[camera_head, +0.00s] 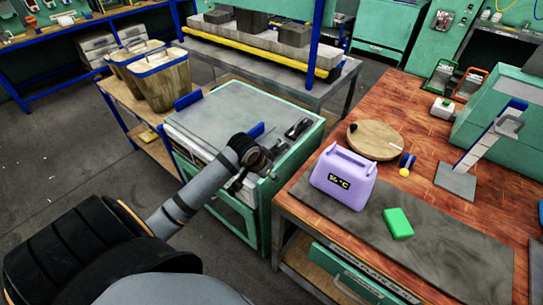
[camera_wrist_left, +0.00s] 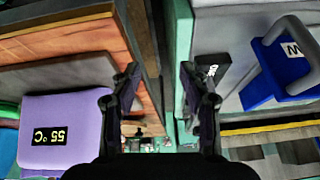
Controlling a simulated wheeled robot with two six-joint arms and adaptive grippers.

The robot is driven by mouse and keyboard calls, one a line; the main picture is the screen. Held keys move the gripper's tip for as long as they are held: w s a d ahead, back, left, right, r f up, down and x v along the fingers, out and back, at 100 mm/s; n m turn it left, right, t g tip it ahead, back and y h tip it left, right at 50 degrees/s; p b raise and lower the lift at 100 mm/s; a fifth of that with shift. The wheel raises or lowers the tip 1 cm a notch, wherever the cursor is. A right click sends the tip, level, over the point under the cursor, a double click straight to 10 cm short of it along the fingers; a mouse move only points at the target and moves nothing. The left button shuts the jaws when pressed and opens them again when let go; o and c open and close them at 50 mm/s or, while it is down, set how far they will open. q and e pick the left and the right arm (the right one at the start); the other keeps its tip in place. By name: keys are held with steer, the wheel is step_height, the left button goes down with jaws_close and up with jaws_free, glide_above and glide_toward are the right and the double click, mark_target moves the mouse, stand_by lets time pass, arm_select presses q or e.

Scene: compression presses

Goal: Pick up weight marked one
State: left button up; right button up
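No weight with a clearly readable "one" shows. A blue block with a grey handle (camera_wrist_left: 283,72) lies at the right of the left wrist view, with a white label whose dark mark I cannot read surely. A purple handled block (camera_head: 343,180) with a black temperature display stands on the dark mat; it also shows in the left wrist view (camera_wrist_left: 60,130). My left gripper (camera_head: 256,168) is over the front edge of the green cabinet. In the left wrist view its fingers (camera_wrist_left: 160,88) are apart and empty, between the purple and blue blocks. My right gripper is out of view.
The green cabinet (camera_head: 228,112) has a grey top with dark small items (camera_head: 298,129). A gap separates cabinet and table.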

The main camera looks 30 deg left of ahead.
arm_select(q)
steer(key=n, duration=0.1)
glide_toward(272, 145)
steer(key=shift+t, duration=0.3)
steer(key=x, duration=0.6)
steer(key=shift+a, duration=0.25)
steer(key=shift+d+f, duration=0.1)
steer(key=shift+f, duration=0.15)
steer(key=x, duration=0.4)
steer(key=shift+d+f, duration=0.1)
steer(key=shift+f, duration=0.2)
steer(key=shift+r, duration=0.1)
steer(key=shift+c, duration=0.9)
jaws_close()
